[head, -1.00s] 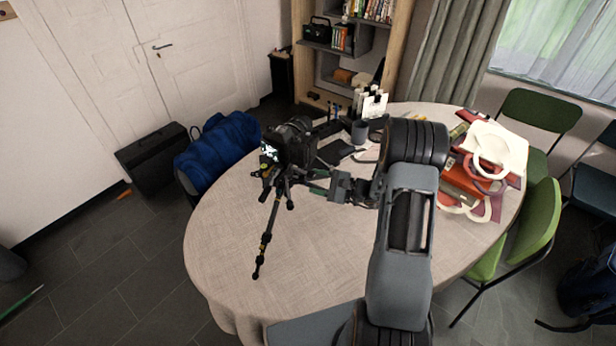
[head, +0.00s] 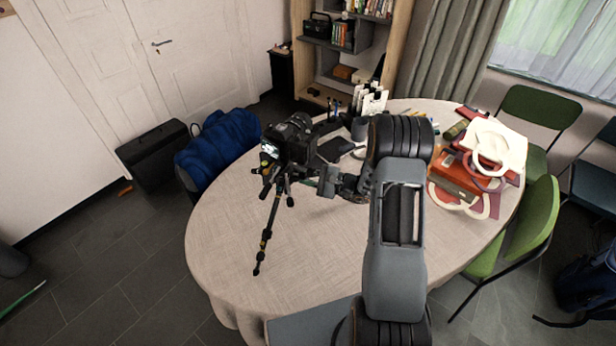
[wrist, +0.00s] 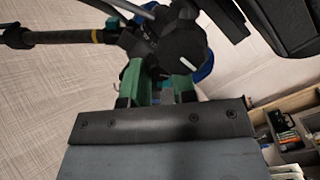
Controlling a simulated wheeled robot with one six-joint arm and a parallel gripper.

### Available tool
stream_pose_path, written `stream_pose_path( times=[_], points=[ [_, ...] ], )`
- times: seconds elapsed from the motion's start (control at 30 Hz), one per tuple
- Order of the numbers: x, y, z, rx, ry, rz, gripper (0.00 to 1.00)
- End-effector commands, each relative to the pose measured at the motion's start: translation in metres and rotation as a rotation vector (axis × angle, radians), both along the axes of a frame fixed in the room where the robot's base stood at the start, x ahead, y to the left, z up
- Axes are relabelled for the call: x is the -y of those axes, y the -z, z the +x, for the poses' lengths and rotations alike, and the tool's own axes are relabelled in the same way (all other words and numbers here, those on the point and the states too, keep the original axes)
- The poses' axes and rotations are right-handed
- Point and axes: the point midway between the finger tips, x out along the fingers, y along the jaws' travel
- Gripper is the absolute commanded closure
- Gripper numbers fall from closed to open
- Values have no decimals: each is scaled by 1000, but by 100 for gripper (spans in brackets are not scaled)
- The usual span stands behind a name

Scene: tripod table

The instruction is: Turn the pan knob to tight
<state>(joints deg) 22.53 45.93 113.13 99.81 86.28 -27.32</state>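A black camera (head: 290,138) sits on a tripod (head: 268,232) with yellow marks, standing on the round table (head: 330,262). My gripper (head: 313,181) reaches the tripod head from the right, just below the camera. In the wrist view, the green fingers of my gripper (wrist: 160,75) stand apart with a narrow gap. Black tripod head parts (wrist: 183,48) cover their tips, so I cannot tell whether they grip anything. A tripod bar or handle (wrist: 60,37) runs to the left there. I cannot clearly make out the pan knob or its setting.
A dark cup (head: 359,129) and pale cards (head: 371,101) stand behind my arm. A blue bag (head: 222,140) is left of the table, and green chairs (head: 538,222) stand right. The table's front left is clear.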

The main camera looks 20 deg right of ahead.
Motion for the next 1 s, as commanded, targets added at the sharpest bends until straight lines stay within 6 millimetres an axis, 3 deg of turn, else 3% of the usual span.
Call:
stream_pose_path(
  times=[0.2,0.6,0.9,0.93,1.0],
  points=[
    [0,0,0,0,0,0,99],
    [0,0,0,-221,0,143,99],
    [0,0,0,-235,-1,152,99],
    [0,0,0,-235,-1,152,74],
    [0,0,0,-235,0,153,67]
  ],
)
